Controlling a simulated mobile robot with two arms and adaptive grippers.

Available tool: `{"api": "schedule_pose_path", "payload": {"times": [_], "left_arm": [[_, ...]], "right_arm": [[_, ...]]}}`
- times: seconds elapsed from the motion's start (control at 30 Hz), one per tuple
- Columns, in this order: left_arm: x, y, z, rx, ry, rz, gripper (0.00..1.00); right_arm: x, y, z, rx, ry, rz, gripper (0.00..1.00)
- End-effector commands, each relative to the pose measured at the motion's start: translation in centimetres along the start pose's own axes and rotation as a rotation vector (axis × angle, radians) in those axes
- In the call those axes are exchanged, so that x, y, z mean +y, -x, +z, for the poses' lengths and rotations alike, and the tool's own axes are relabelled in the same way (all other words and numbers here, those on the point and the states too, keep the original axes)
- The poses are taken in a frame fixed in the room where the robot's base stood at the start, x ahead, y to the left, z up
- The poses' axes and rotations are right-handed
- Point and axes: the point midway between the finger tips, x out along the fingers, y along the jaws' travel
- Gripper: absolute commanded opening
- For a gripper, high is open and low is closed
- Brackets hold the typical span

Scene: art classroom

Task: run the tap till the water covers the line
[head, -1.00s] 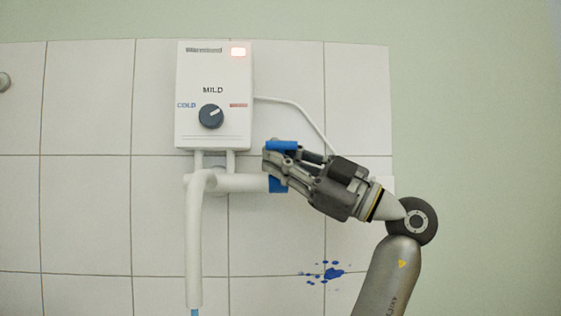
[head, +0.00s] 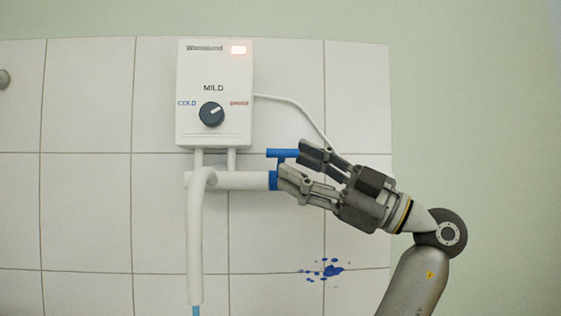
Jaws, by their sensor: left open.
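The tap is a white horizontal pipe with a long white spout (head: 195,245) hanging down, under a white wall heater (head: 214,70). A blue lever (head: 281,153) stands on a blue collar at the pipe's right end. A thin blue stream of water (head: 196,311) shows below the spout at the bottom edge. My left gripper (head: 291,163) is open just right of the lever, one finger above the other. The upper fingertip overlaps the lever's right end in the picture; I cannot tell whether they touch. The vessel, its line and the water level are out of view. My right gripper is not in view.
Blue paint splashes (head: 331,270) mark the tiles. The green wall at right is bare.

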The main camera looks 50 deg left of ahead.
Motion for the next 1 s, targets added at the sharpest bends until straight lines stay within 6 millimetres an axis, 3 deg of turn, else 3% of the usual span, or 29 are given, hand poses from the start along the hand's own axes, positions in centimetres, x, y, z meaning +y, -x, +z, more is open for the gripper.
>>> {"api": "schedule_pose_path", "payload": {"times": [0.1, 0.3, 0.5, 0.73, 1.0], "left_arm": [[0.1, 2.8, 0.1, -0.002, -0.002, 0.004, 0.47], [0.1, 6.1, 0.3, -0.004, -0.003, 0.001, 0.47], [0.0, 7.4, 0.4, -0.006, -0.004, -0.001, 0.47], [0.0, 7.5, 0.4, -0.006, -0.004, -0.002, 0.47], [0.9, 6.8, -0.5, -0.006, -0.004, -0.002, 0.15]], "right_arm": [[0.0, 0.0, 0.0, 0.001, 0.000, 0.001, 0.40], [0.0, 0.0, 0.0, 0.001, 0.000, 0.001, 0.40], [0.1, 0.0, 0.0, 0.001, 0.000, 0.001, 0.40], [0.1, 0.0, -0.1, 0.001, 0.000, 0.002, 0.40], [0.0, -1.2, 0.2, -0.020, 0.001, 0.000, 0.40]]}}
